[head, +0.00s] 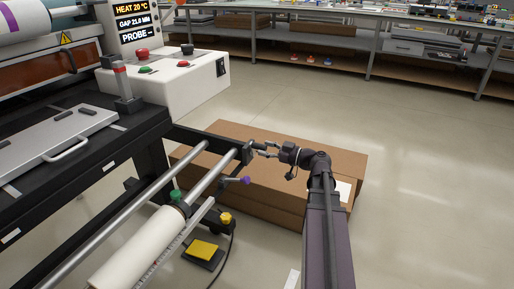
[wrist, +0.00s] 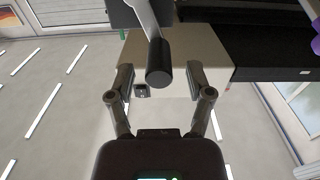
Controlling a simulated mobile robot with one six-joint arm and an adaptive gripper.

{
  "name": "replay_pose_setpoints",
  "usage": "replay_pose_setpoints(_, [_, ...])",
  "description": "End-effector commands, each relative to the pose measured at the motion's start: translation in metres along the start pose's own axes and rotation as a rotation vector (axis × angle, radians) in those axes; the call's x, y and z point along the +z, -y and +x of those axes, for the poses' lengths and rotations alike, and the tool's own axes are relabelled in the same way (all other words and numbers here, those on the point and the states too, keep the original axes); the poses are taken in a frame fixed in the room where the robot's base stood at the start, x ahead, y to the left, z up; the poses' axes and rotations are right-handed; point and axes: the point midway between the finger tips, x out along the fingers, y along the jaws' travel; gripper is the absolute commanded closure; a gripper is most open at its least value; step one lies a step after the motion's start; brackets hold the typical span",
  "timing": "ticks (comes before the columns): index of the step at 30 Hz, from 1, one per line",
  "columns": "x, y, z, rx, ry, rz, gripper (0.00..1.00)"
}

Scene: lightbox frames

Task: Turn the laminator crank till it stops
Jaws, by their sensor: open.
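The laminator (head: 85,115) fills the left of the head view. At the end of its roller frame, a small dark crank (head: 247,153) shows near my gripper (head: 263,149). In the wrist view the crank has a grey metal arm (wrist: 147,15) and a dark cylindrical grip (wrist: 159,62). My gripper (wrist: 159,76) is open, with one finger on each side of the grip. Gaps show between the grip and both fingers. I cannot tell how deep the grip sits between them.
A white control box (head: 180,83) with red and green buttons stands behind. Brown cardboard boxes (head: 330,160) lie below my arm. A purple knob (head: 245,181), a white roll (head: 140,248) and a yellow pedal (head: 202,250) are nearby. Floor to the right is clear.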

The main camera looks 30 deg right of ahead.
Motion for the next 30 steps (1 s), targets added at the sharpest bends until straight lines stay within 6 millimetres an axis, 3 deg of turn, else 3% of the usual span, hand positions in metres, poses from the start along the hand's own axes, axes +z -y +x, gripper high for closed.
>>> replay_pose_setpoints(9, [0.000,-0.001,0.027,0.000,0.000,0.000,0.33])
replay_pose_setpoints(22, [0.000,-0.001,0.031,0.002,0.000,0.000,0.33])
replay_pose_setpoints(28, [0.000,-0.001,0.031,0.002,0.000,0.000,0.93])
replay_pose_setpoints(29, [0.000,-0.001,0.031,0.002,0.000,0.000,1.00])
replay_pose_setpoints(30, [0.000,-0.001,0.031,0.002,0.000,0.000,1.00])
